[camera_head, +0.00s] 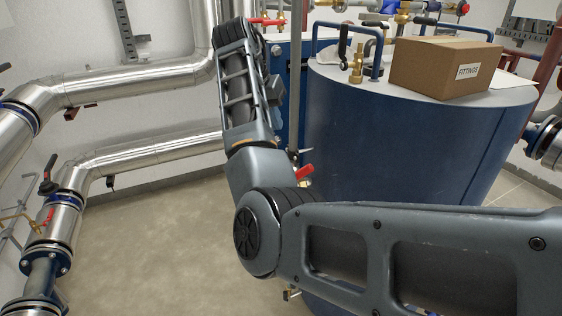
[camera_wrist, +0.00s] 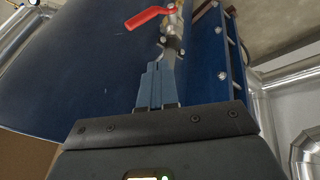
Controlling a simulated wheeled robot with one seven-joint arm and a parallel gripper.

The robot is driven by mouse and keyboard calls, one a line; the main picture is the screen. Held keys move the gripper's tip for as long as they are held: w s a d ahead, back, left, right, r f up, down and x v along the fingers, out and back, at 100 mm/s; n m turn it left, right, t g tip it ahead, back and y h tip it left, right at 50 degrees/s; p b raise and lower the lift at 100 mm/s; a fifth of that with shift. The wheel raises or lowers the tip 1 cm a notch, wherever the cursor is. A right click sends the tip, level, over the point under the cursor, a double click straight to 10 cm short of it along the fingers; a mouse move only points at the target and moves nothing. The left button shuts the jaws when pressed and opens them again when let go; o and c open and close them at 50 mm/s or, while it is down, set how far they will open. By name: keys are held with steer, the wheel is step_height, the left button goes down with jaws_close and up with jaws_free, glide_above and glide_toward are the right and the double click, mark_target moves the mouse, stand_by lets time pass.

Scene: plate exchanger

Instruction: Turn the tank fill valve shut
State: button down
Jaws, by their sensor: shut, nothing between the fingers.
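A valve with a red lever (camera_wrist: 148,17) sits on a metal pipe fitting at the top of the wrist view, beside the blue tank (camera_wrist: 75,75). The lever points left, across the pipe. My gripper (camera_wrist: 155,68) is shut and empty, with its fingers just below the valve in that picture. I cannot tell how far they are from it. In the head view a red lever (camera_head: 303,172) shows low beside the tank (camera_head: 400,150), partly behind my arm; it may be the same valve. My gripper cannot be made out in the head view.
A cardboard box (camera_head: 445,68) and a brass fitting (camera_head: 357,62) stand on the tank top. A blue frame (camera_wrist: 228,55) is right of the valve pipe. Large metal pipes (camera_head: 130,82) run along the left wall. The floor (camera_head: 150,240) at left is clear.

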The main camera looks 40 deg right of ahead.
steer(key=a, duration=0.1)
steer(key=p, duration=0.2)
glide_toward(300, 169)
step_height(300, 169, down, 3)
steer(key=w+d, duration=0.1)
steer(key=w, duration=0.2)
steer(key=shift+m+g, duration=0.3)
steer(key=shift+s+d+f+p, duration=0.15)
steer(key=shift+s+d+f, duration=0.3)
steer(key=shift+s+f, duration=0.2)
steer(key=shift+s+d+f+p, duration=0.15)
steer(key=shift+s+d+f, duration=0.35)
steer(key=shift+s, duration=0.25)
steer(key=shift+f, duration=0.15)
